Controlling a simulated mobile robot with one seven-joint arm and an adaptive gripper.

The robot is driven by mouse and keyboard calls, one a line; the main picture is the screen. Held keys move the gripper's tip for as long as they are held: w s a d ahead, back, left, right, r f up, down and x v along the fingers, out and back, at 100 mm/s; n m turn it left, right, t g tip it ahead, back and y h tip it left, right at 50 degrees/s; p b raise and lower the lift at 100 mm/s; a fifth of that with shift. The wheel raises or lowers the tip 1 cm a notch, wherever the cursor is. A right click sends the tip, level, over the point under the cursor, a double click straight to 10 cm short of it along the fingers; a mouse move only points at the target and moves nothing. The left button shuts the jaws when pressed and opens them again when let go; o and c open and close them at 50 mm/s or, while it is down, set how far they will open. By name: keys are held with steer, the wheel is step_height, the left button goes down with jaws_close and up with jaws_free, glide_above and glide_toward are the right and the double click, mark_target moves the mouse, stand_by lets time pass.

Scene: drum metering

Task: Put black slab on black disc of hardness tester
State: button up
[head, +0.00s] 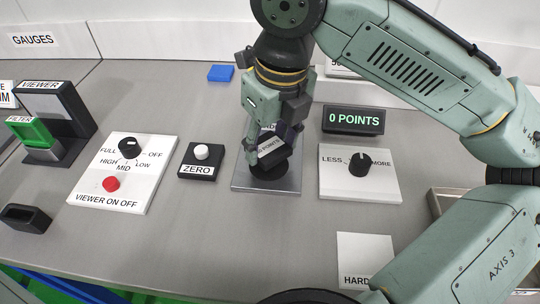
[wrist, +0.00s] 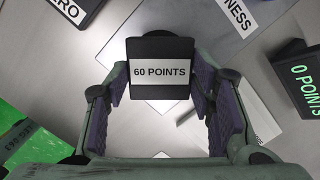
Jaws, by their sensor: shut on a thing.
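The black slab (head: 274,153) has a white label that reads "60 POINTS" in the wrist view (wrist: 160,48). My gripper (head: 266,147) is shut on the slab, with a finger on each side of it. In the head view the slab looks tilted and is partly covered by my fingers. The hardness tester (head: 240,184) is a grey plate with a black disc (head: 269,171) on it. The slab is right over the disc. Whether they touch, I cannot tell. The disc is mostly hidden in both views.
A display (head: 353,119) reading "0 POINTS" stands behind right. A LESS/MORE knob panel (head: 360,185) is to the right, and a ZERO button box (head: 201,160) to the left. A viewer (head: 55,115) and its control panel (head: 118,178) are further left. The front bench is mostly clear.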

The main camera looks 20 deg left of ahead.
mark_target(271, 149)
step_height(271, 149, down, 3)
steer(key=b, duration=0.2)
steer(key=shift+b, duration=0.3)
steer(key=shift+r, duration=0.1)
steer(key=o, duration=1.2)
steer(key=shift+c, duration=0.2)
step_height(271, 149, up, 12)
steer(key=d+p, duration=0.1)
steer(key=shift+s+d, duration=0.35)
steer(key=shift+s, duration=0.1)
